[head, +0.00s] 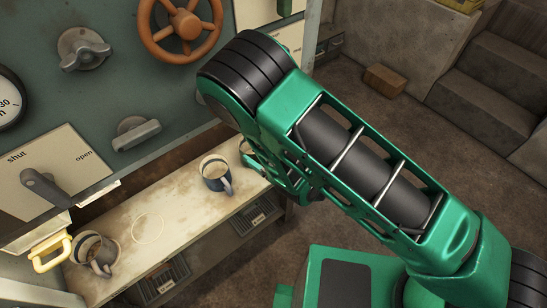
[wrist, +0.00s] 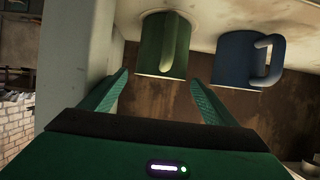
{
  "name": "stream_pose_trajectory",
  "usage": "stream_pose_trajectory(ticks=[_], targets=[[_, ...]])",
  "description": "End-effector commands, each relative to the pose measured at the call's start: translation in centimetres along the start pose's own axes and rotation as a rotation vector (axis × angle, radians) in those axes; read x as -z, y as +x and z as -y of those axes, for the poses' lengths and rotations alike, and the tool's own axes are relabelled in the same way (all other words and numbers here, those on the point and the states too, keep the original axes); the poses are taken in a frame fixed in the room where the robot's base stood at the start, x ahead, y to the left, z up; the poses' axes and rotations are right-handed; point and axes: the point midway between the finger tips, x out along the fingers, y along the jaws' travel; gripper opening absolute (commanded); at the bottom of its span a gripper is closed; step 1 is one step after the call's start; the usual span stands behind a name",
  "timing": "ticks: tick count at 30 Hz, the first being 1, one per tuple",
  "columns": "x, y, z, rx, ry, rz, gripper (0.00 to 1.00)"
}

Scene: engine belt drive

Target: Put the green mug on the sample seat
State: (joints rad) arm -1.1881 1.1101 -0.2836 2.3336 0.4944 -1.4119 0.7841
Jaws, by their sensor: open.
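The green mug (wrist: 152,45) shows in the wrist view, its handle facing the camera. It appears upside down in this picture, against a pale surface at the top. My gripper (wrist: 160,78) is open, with a fingertip to either side of the mug's rim end and small gaps. I cannot tell whether the mug is between the tips or just beyond them. In the head view my arm hides the gripper and I cannot make out the green mug. A thin pale ring (head: 134,232) on the bench looks like the sample seat.
A blue mug (wrist: 235,60) stands close to the right of the green mug in the wrist view. On the bench (head: 180,212) in the head view are a blue-and-white mug (head: 213,183) and another mug (head: 88,245) at the left. The ring is empty. A panel with levers (head: 50,190) rises behind.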

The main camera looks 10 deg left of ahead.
Motion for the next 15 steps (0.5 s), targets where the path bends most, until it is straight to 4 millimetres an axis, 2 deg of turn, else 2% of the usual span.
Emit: stream_pose_trajectory(ticks=[15], targets=[[0.0, -4.1, -0.2, -0.002, 0.003, -0.001, 0.82]])
